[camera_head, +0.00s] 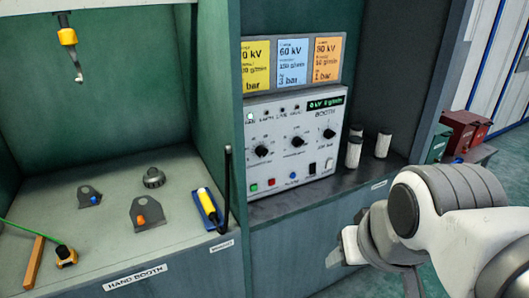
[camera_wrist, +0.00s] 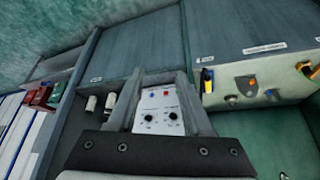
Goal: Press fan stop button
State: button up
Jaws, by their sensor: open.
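The grey control panel (camera_head: 290,140) stands in the bay right of the hand booth, with knobs, a green-lit display and a row of small buttons along its lower edge. A green button (camera_head: 254,187) is at the left and a red button (camera_head: 271,182) beside it; their labels are too small to read. The panel (camera_wrist: 158,112) appears upside down in the wrist view, with the red button (camera_wrist: 166,94) near its top. My gripper (camera_wrist: 158,76) is open and empty, its fingers framing the panel, apart from it. In the head view my arm is right of the panel.
White cylinders (camera_head: 368,147) stand right of the panel. Yellow, blue and orange cards (camera_head: 292,62) are above it. A booth wall and a black upright rod (camera_head: 227,185) stand at its left. The booth table (camera_head: 115,225) holds brackets, a tape measure and a yellow-handled tool (camera_head: 208,203).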

grip_shut()
dwell(1.8)
